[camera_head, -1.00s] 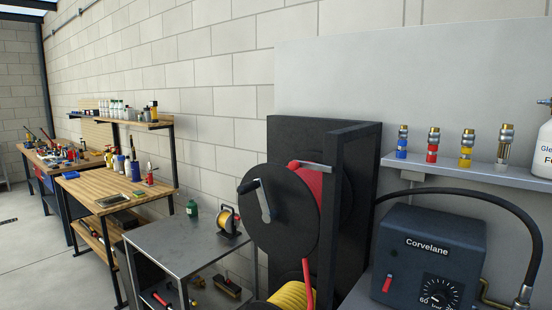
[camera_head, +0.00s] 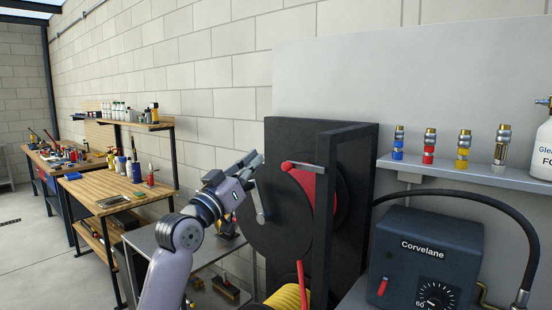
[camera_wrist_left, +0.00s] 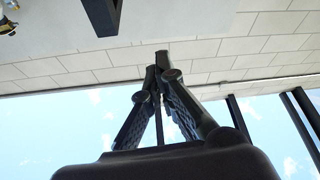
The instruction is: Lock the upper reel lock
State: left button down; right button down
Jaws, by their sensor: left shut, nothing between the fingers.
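The upper reel (camera_head: 275,225) is a large dark disc with red hose behind it, set in a black upright frame (camera_head: 322,128). A grey lever with a red end (camera_head: 288,166), which looks like the upper reel lock, lies roughly level across the reel's top. A grey crank handle (camera_head: 262,203) hangs on the disc's face. My left gripper (camera_head: 257,160) is shut and empty, left of the lever's red end and above the crank; a small gap shows between them in the picture. Its shut fingertips (camera_wrist_left: 163,62) also show in the left wrist view. My right gripper is not in view.
A lower reel with yellow hose (camera_head: 290,297) sits below. A dark blue Corvelane box (camera_head: 425,258) stands at right under a shelf (camera_head: 465,172) with several coloured fittings. A grey metal cart (camera_head: 205,250) is behind my left arm. Wooden workbenches (camera_head: 120,195) stand farther left.

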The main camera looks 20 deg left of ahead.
aim_at(302, 168)
pick_arm(q)
jog(key=shift+w, duration=0.1)
jog(key=p+x, duration=0.4)
jog(key=x, duration=0.6)
jog(key=shift+d+f+p, duration=0.2)
jog(key=shift+f+p, duration=0.2)
jog(key=shift+f, duration=0.65)
jog(key=shift+d+f+p, duration=0.15)
jog(key=shift+f+p, duration=0.2)
jog(key=shift+f, duration=0.65)
jog(key=shift+a, duration=0.1)
